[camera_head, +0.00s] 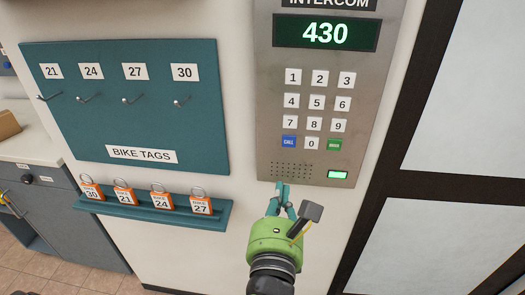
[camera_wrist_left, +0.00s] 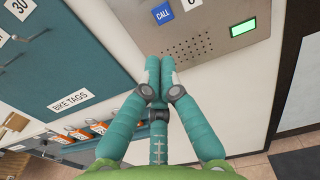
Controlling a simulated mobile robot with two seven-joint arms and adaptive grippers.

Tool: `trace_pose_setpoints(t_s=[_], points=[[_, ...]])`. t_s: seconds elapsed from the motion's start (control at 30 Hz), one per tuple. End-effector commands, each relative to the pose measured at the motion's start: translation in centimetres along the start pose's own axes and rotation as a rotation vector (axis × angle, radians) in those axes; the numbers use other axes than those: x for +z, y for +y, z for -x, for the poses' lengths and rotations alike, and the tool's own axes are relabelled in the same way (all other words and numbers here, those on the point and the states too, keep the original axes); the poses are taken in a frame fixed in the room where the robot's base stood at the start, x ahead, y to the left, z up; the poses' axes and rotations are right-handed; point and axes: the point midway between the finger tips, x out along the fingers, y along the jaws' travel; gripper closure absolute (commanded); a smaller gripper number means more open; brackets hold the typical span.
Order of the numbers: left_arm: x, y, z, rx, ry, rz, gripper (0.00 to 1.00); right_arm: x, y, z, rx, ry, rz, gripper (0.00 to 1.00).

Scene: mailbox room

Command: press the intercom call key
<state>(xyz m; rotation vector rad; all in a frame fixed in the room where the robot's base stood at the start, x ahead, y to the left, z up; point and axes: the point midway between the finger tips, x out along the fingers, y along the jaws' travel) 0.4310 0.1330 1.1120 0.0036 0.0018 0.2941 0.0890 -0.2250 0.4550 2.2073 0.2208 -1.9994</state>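The intercom panel (camera_head: 265,100) is a grey metal plate on the wall, and its display (camera_head: 325,33) reads 430. The blue CALL key (camera_head: 289,142) is at the lower left of the keypad, beside the 0 key. It also shows at the top of the left wrist view (camera_wrist_left: 162,14). My left gripper (camera_head: 283,188) is below the CALL key, near the panel's lower edge. In the left wrist view its fingertips (camera_wrist_left: 158,64) are together, empty, below the speaker holes. Whether they touch the panel I cannot tell. My right gripper is not in view.
A green key (camera_head: 334,145) is right of the 0 key, and a green light (camera_head: 338,174) is below it. Left is the teal BIKE TAGS board (camera_head: 120,120) with empty hooks. Several orange tags (camera_head: 161,200) stand on a teal shelf (camera_head: 150,218) under it.

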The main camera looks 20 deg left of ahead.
Motion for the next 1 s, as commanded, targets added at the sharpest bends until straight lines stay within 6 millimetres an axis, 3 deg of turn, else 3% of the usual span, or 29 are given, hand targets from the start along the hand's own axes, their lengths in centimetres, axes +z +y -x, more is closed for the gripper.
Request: trace_pose_setpoints(t_s=[0.57, 0.67, 1.0], points=[[0.2, -0.3, -0.5, -0.014, -0.004, 0.000, 1.00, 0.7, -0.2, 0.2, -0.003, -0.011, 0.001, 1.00], [0.3, -0.3, -1.9, -0.012, -0.005, 0.000, 1.00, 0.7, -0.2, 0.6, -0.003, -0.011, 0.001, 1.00], [0.4, -0.4, -9.1, -0.012, -0.003, 0.001, 1.00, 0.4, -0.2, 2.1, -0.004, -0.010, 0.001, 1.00]])
